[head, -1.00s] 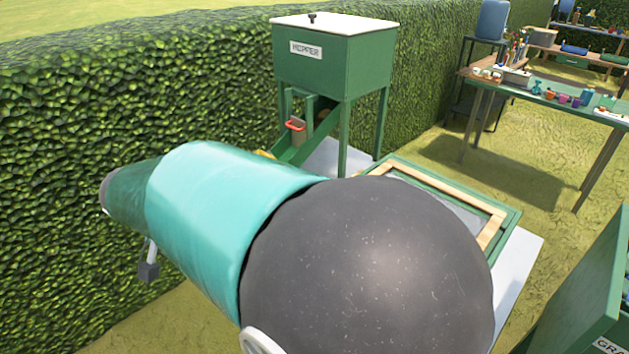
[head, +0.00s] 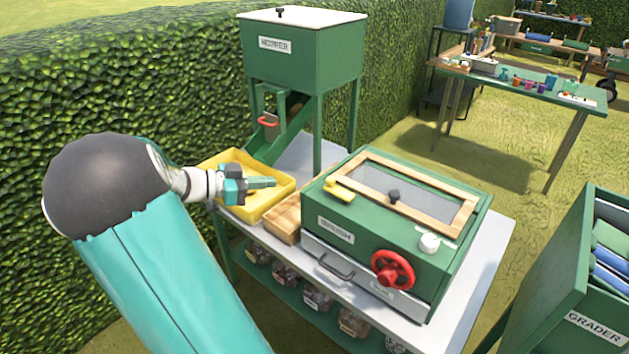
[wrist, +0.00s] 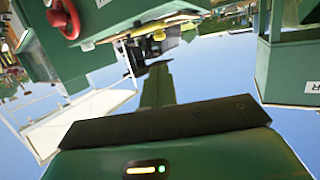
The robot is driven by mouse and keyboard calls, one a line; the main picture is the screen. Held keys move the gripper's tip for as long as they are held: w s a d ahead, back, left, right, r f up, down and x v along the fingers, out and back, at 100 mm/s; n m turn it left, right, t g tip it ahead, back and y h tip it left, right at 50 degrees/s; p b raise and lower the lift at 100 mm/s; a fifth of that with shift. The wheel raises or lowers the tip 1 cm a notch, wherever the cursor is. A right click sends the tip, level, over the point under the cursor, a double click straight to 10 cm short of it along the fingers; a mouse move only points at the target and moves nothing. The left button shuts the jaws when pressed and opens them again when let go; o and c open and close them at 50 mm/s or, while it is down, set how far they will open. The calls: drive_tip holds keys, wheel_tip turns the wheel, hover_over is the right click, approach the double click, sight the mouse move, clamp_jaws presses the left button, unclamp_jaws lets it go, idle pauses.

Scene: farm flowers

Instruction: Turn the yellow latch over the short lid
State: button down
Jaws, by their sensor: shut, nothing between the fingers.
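The yellow latch (head: 341,191) sits on top of the green machine (head: 320,203), by the left front corner of the wood-framed lid (head: 440,219). I cannot tell whether it overlaps the frame. The lid lies flat with a grey mesh panel and a dark knob (head: 394,196). My gripper (head: 266,183) is shut and empty. In the head view it appears over the yellow tray (head: 285,188), left of the latch and apart from it, its fingers pointing right. In the wrist view, my gripper (wrist: 157,85) extends from the dark housing; the latch cannot be made out clearly.
A wooden box (head: 284,222) stands between tray and machine. The green hopper (head: 300,55) rises behind. A hedge (head: 120,90) borders the left. The grader (head: 560,290) stands right.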

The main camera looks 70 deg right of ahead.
sight(327, 180)
drive_tip(key=shift+s, duration=0.1)
drive_tip(key=x, duration=1.3)
drive_tip(key=shift+s+d+f, duration=0.2)
drive_tip(key=shift+s+d, duration=0.05)
drive_tip(key=shift+s, duration=0.05)
